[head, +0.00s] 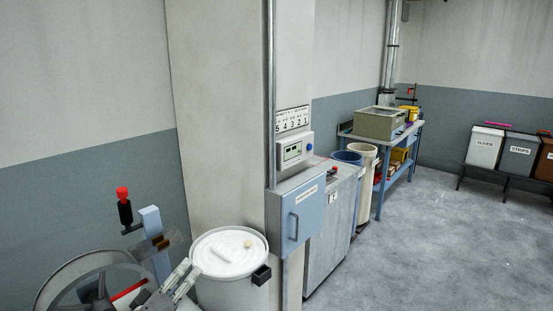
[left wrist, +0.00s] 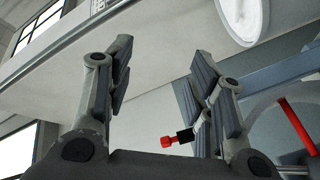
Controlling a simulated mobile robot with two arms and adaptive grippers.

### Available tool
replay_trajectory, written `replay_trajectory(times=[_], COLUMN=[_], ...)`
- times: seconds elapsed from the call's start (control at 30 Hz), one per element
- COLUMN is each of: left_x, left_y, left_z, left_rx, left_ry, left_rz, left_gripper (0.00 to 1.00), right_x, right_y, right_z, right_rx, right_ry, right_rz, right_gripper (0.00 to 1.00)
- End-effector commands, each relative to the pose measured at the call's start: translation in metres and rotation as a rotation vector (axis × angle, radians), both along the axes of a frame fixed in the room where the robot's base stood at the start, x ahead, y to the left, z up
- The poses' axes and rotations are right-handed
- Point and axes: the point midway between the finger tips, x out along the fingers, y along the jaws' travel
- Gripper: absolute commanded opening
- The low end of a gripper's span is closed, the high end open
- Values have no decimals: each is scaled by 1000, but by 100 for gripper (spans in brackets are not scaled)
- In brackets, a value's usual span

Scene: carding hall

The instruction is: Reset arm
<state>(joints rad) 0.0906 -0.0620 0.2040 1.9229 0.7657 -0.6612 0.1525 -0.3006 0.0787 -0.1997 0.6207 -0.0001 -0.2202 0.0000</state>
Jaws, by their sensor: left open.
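My left gripper (head: 184,276) is low in the head view, in front of a white drum and to the right of a wheel. In the left wrist view its two fingers (left wrist: 162,78) stand wide apart with nothing between their tips. A black handle with a red knob (head: 124,203) stands to the gripper's upper left in the head view. In the left wrist view the red knob (left wrist: 168,142) shows low between the fingers, apparently behind them. My right gripper is in neither view.
The round-rimmed wheel (head: 62,282) and a blue post (head: 153,233) are near the gripper. The white drum (head: 238,292) has pale pieces on its lid. A blue box (head: 298,222) and a grey cabinet (head: 331,232) stand right of it. Open floor (head: 440,245) lies further right.

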Motion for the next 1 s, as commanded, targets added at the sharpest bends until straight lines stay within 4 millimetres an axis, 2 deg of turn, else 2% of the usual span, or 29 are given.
replay_trajectory(times=[0.03,0.1,0.17,0.2,0.3,0.43,0.6,0.8,1.0], left_x=[-26,-61,-95,-118,-173,-230,-292,-351,-337], left_y=[-14,-29,-38,-41,-43,-38,-27,-13,-16], left_z=[-31,-68,-98,-116,-149,-174,-189,-196,-242], left_rx=[119,272,394,470,627,770,904,1018,1010], left_ry=[87,203,304,369,515,661,814,966,973], left_rz=[-53,-126,-186,-224,-301,-375,-444,-507,-513], left_gripper=[49,49,49,49,49,49,49,49,49], right_x=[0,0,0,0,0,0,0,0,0], right_y=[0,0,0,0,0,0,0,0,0], right_z=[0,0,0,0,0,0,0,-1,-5], right_rx=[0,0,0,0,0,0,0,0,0], right_ry=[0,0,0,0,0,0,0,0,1], right_rz=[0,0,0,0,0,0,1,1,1], right_gripper=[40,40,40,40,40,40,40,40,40])
